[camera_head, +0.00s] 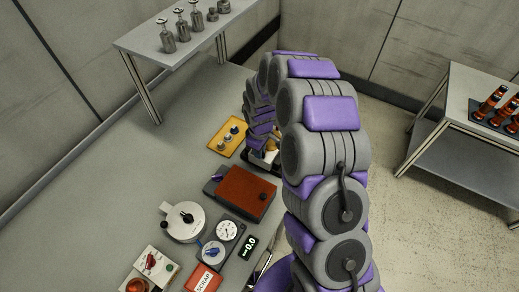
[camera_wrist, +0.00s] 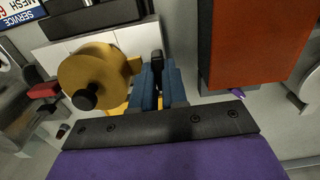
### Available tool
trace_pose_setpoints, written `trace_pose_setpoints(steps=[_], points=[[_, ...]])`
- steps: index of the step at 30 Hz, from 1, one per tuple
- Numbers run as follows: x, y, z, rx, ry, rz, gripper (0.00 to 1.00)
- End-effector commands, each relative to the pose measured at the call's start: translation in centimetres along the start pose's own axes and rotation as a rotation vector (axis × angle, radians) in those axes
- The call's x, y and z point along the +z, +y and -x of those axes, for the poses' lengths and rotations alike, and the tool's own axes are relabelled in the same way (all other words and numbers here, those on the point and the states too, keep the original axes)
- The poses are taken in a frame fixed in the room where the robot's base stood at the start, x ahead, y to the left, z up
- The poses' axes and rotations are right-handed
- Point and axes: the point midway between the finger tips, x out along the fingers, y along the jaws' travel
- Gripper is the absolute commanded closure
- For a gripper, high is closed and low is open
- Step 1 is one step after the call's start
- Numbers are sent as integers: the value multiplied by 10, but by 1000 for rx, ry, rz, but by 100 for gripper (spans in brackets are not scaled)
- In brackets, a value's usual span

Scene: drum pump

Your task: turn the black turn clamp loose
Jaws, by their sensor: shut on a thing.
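In the wrist view my gripper (camera_wrist: 159,78) has blue fingers close together, shut on a narrow black piece (camera_wrist: 157,58), which looks like the black turn clamp. The fingers hide its lower part. Just left of it is a round brass-coloured body (camera_wrist: 95,62) with a black knob (camera_wrist: 84,99) on its face. In the head view my arm covers the clamp and most of the gripper; only a bit of the brass body (camera_head: 271,149) shows beside the arm.
A red-topped box (camera_head: 245,192) stands close to the gripper; its red face (camera_wrist: 250,45) fills the right of the wrist view. A yellow plate (camera_head: 228,136) with small knobs lies behind.

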Motion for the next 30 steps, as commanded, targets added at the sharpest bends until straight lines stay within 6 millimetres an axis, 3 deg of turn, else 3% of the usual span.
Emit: trace_pose_setpoints(steps=[11, 12, 19, 30], points=[[-2, 2, 2, 6, 6, 5, 100], [-2, 2, 2, 6, 6, 5, 84], [-1, 1, 1, 4, 3, 4, 62], [0, 0, 8, 2, 2, 3, 62]])
